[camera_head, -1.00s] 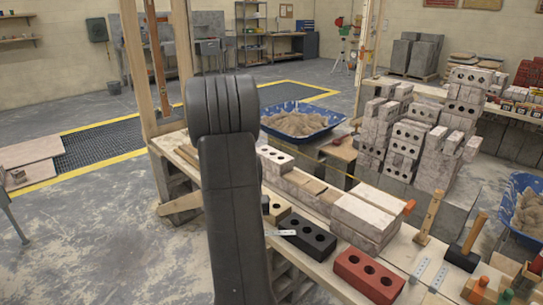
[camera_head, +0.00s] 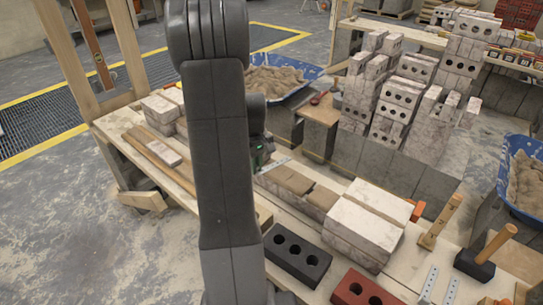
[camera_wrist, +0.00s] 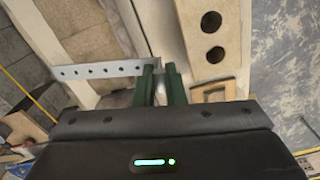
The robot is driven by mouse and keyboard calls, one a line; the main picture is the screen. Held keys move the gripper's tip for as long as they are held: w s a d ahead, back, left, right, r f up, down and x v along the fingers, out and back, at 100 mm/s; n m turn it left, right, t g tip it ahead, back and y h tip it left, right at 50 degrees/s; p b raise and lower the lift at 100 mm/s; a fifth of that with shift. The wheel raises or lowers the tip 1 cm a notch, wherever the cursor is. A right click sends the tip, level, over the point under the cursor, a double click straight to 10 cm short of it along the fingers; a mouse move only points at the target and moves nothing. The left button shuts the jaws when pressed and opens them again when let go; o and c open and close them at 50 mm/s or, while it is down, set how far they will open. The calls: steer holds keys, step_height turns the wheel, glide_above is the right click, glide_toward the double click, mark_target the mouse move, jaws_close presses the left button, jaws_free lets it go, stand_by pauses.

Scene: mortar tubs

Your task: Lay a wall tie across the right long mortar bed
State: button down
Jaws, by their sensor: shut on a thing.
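My gripper (camera_wrist: 161,84) is shut on a wall tie (camera_wrist: 97,70), a pale metal strip with a row of holes. The tie sticks out to the left of the green fingers in the wrist view. In the head view my gripper (camera_head: 262,152) shows just right of my arm, with part of the tie (camera_head: 274,164) beside it, near the far end of the low block course. Brown mortar (camera_head: 290,179) lies along that course, with another brown stretch (camera_head: 323,197) nearer the pale blocks. Whether the tie touches anything is unclear.
Large pale blocks (camera_head: 364,222) stand at the near end of the course. A black brick (camera_head: 297,254) and a red brick (camera_head: 362,290) lie in front. Two more ties (camera_head: 428,283) lie to the right, near a wooden-handled hammer (camera_head: 485,252). My arm hides part of the bench.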

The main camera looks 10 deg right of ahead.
steer(key=s+d+r+n, duration=0.2)
steer(key=s+d+n, duration=0.1)
steer(key=d, duration=0.2)
step_height(320, 180, down, 6)
steer(key=b, duration=0.3)
steer(key=shift+w+a+b, duration=0.25)
steer(key=shift+w+b, duration=0.05)
steer(key=shift+b, duration=0.1)
steer(key=shift+f, duration=0.2)
steer(key=c, duration=1.4)
jaws_free()
step_height(320, 180, up, 14)
steer(key=p, duration=0.1)
steer(key=shift+f, duration=0.2)
